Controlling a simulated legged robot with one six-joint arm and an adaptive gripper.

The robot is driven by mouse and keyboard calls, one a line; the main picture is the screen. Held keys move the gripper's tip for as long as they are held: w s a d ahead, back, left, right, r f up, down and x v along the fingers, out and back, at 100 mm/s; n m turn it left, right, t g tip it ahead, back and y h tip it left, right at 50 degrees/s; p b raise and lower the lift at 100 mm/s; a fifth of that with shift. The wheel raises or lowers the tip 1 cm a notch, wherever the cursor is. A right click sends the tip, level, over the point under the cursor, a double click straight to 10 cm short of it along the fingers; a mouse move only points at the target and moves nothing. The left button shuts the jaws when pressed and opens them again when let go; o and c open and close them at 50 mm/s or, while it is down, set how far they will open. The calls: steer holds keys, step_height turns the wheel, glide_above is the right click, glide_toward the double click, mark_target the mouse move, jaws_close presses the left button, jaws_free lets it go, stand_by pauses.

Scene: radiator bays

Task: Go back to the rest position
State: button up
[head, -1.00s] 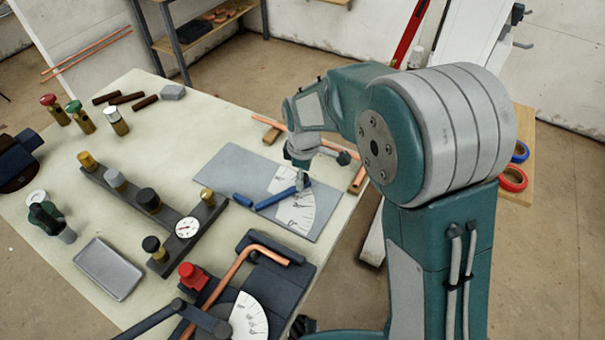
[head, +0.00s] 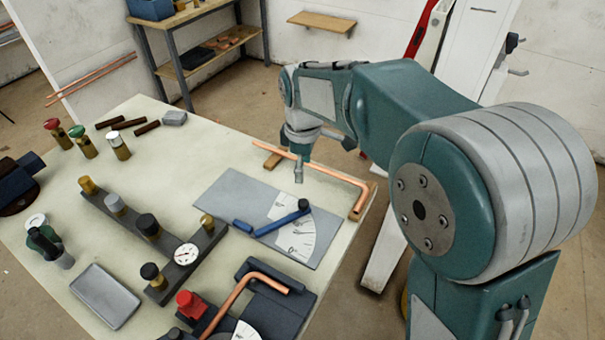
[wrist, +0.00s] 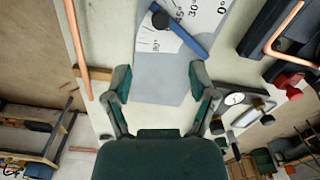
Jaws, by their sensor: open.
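My gripper (head: 299,176) hangs above the far right part of the workbench, over the far edge of a grey angle plate. In the wrist view my gripper (wrist: 163,88) has its two fingers spread wide with nothing between them. The grey plate (head: 225,200) lies flat on the bench (head: 178,152), with a white printed angle scale (head: 297,238) and a blue-handled pointer (head: 283,222) on it. The plate (wrist: 165,72) also shows below the fingers in the wrist view. My arm reaches in from the right side of the head view.
A bent copper pipe (head: 335,174) rests on wooden blocks behind the plate. A manifold with a gauge (head: 186,254) stands left of the plate. A bender with a copper pipe (head: 238,288) is at the front. A grey tray (head: 104,296) lies front left. The air around my gripper looks clear.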

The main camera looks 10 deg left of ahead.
stand_by(0.4)
steer(key=s+d+r+m+t, duration=0.1)
steer(key=s+d+r+m, duration=0.3)
steer(key=d, duration=0.2)
steer(key=s+d+r+m+t, duration=0.2)
steer(key=s+d+r+m, duration=0.2)
steer(key=d, duration=0.3)
steer(key=s+d+m+t, duration=0.2)
steer(key=s+d+m, duration=0.6)
steer(key=s, duration=0.4)
steer(key=shift+s+d+f+t, duration=0.25)
steer(key=shift+s+f+t, duration=0.05)
steer(key=shift+f, duration=0.15)
steer(key=shift+c, duration=1.1)
